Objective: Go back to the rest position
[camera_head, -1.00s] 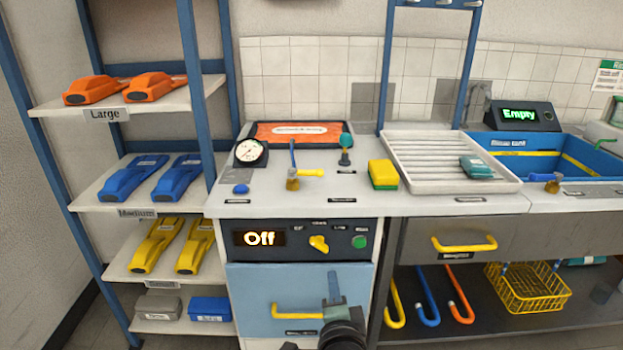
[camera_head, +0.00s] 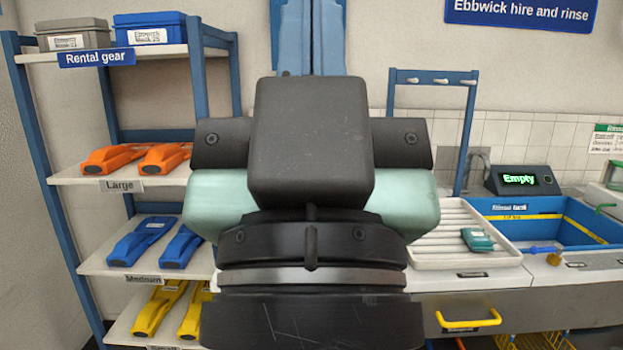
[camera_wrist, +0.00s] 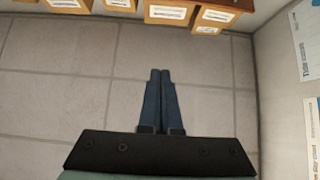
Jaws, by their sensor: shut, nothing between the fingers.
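My gripper (camera_head: 312,35) is raised upright close in front of the head camera. Its dark body and pale green housing fill the middle of that view, with the blue fingers pointing up past the top edge. In the wrist view my gripper (camera_wrist: 160,72) shows its two blue fingers side by side, shut and empty, with a plain grey tiled surface beyond them. The gripper and wrist hide much of the bench, including the gauge and the control panel.
A blue-framed shelf (camera_head: 205,90) with orange, blue and yellow gear stands left. A white ribbed tray (camera_head: 450,256), a blue sink (camera_head: 590,232) and a yellow drawer handle (camera_head: 468,320) are right. Wooden labelled boxes (camera_wrist: 168,12) line the wrist view's top.

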